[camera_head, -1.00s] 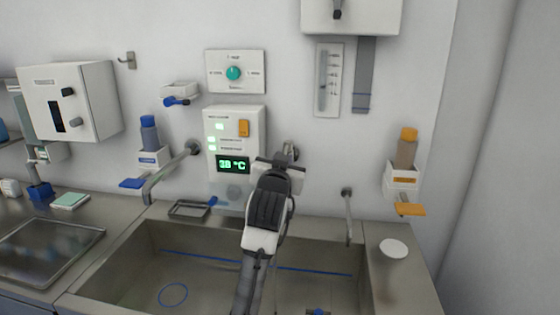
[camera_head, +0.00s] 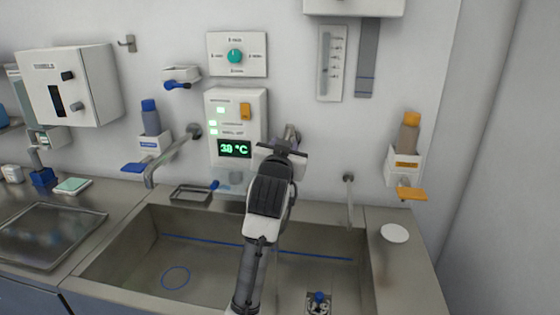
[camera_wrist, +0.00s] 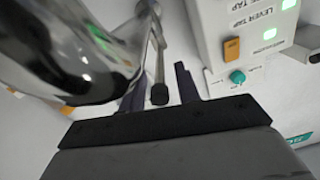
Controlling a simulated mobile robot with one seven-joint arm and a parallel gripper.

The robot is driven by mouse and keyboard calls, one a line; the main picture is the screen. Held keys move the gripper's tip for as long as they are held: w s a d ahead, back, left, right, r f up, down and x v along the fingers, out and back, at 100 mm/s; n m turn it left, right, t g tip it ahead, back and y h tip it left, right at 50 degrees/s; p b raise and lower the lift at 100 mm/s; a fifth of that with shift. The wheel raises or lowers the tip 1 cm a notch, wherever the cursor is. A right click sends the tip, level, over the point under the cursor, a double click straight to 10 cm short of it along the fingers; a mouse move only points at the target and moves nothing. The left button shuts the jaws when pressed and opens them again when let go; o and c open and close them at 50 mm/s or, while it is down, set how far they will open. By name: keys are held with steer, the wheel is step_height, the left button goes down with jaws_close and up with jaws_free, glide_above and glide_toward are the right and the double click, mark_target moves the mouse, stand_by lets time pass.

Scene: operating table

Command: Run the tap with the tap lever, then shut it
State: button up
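The tap lever (camera_wrist: 159,92), a thin metal rod with a dark rounded tip, shows in the wrist view. It appears between the two dark fingers of my gripper (camera_wrist: 158,88), which stand apart with gaps on both sides. I cannot tell how deep the lever sits between them. In the head view my gripper (camera_head: 279,150) is up at the wall, right of the control panel, and hides most of the lever. The wall mount of the lever tap (camera_head: 292,132) shows just behind it. A large shiny metal part (camera_wrist: 75,50) fills the wrist view's upper left. No running water is visible.
The control panel (camera_head: 251,108) with a 38 °C display and green lights is close on the left. The sink (camera_head: 215,255) lies below. Metal spouts stand left (camera_head: 168,155) and right (camera_head: 349,200). An orange-capped dispenser (camera_head: 409,135) hangs farther right.

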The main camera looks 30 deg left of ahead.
steer(key=b+v, duration=0.3)
steer(key=v, duration=0.9)
steer(key=shift+s, duration=0.25)
steer(key=shift+d, duration=0.1)
steer(key=shift+c, duration=0.3)
